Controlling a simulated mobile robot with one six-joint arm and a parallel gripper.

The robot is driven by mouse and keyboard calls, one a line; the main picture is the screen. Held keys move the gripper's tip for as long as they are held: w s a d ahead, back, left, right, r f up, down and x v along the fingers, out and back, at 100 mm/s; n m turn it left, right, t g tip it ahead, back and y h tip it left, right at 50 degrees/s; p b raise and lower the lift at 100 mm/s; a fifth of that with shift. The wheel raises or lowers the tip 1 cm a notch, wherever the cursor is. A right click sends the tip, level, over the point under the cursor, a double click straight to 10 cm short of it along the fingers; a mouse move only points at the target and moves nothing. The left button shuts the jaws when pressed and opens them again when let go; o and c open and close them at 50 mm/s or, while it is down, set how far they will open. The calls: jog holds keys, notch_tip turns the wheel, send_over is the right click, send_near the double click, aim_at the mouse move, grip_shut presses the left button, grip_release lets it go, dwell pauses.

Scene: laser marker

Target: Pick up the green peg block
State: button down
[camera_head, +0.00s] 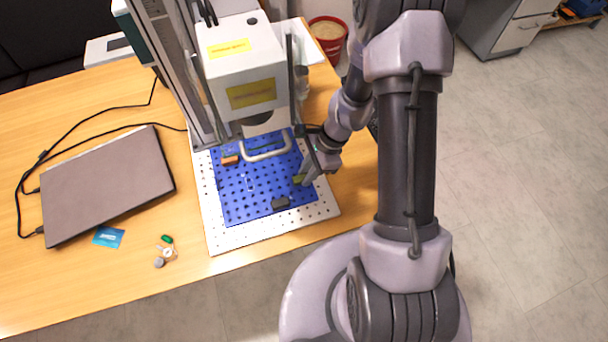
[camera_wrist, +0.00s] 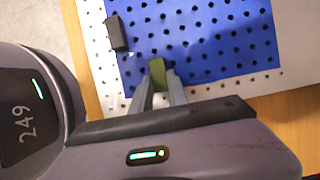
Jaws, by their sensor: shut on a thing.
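The green peg block (camera_wrist: 157,72) is between the fingertips of my gripper (camera_wrist: 158,84) in the wrist view. My gripper is shut on it, over the edge of the blue perforated plate (camera_wrist: 200,40). In the head view the green peg block (camera_head: 299,179) shows as a small olive-green piece at the right side of the blue plate (camera_head: 245,200), at the tip of my gripper (camera_head: 302,178). I cannot tell whether the block touches the plate or is lifted.
A dark block (camera_head: 281,203) and an orange block (camera_head: 230,160) sit on the blue plate. The white laser marker head (camera_head: 240,65) and a grey handle (camera_head: 265,154) are close by. A closed laptop (camera_head: 105,185) and small items (camera_head: 165,250) lie left on the wooden table.

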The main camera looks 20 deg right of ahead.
notch_tip(320, 180, up, 4)
jog(key=shift+s+r+p, duration=0.1)
jog(key=shift+p, duration=1.1)
jog(key=s+d, duration=0.7)
jog(key=s, duration=0.7)
jog(key=shift+d+r+p, duration=0.2)
jog(key=shift+r+p, duration=0.1)
jog(key=shift+r, duration=0.1)
jog(key=b, duration=0.1)
send_near(300, 177)
jog(key=f, duration=0.1)
jog(key=s+f, duration=0.1)
jog(key=f, duration=0.1)
jog(key=s+f, duration=0.1)
jog(key=shift+s+a+f, duration=0.2)
jog(key=shift+s+a, duration=0.05)
jog(key=shift+a, duration=0.05)
jog(key=shift+w+a+f, duration=0.1)
jog(key=shift+w+a, duration=0.2)
jog(key=shift+w, duration=0.3)
jog(key=shift+w+a, duration=0.3)
jog(key=shift+w, duration=0.3)
jog(key=shift+s+f+b, duration=0.1)
jog(key=shift+f+b, duration=1.15)
jog(key=shift+f, duration=0.55)
jog(key=c, duration=1.3)
grip_release()
